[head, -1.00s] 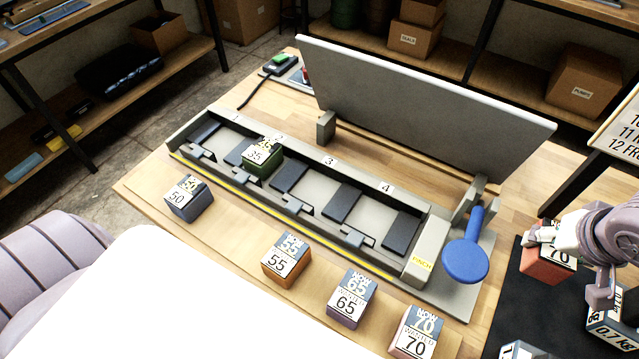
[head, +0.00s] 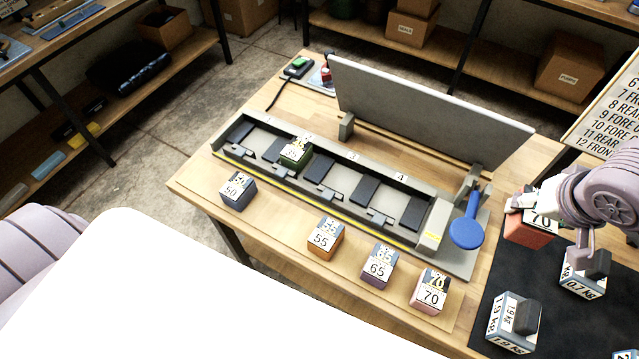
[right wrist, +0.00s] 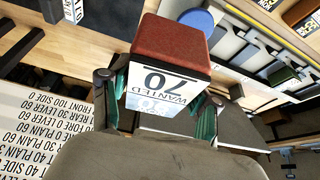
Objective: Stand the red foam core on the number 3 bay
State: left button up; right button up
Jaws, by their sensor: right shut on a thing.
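The red foam core (head: 529,232), a red block with a white label reading 70, is in my right gripper (head: 545,222) at the right, over the black mat's far edge. In the right wrist view the red foam core (right wrist: 172,45) sits between the two fingers of the right gripper (right wrist: 160,105), its label upside down there. The grey tray (head: 440,220) has numbered bays along its back rail. The number 3 bay (head: 341,180) shows an empty pale floor between two dark pads. My left gripper is out of view.
A green block (head: 296,152) stands in the tray near number 2. Blocks labelled 50 (head: 238,191), 55 (head: 325,238), 65 (head: 378,267) and 70 (head: 430,291) stand in front. A blue round paddle (head: 466,233) and raised grey panel (head: 430,115) are obstacles. Weights (head: 514,322) stand on the mat.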

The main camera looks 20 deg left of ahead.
aim_at(341, 182)
jog(key=k+j, duration=0.1)
jog(key=j, duration=0.4)
jog(key=k+j+u, duration=0.1)
jog(key=j, duration=0.35)
jog(key=k+j+u, duration=0.1)
jog(key=j, duration=0.8)
jog(key=i+j, duration=0.15)
jog(key=j, duration=0.3)
jog(key=k+u, duration=0.05)
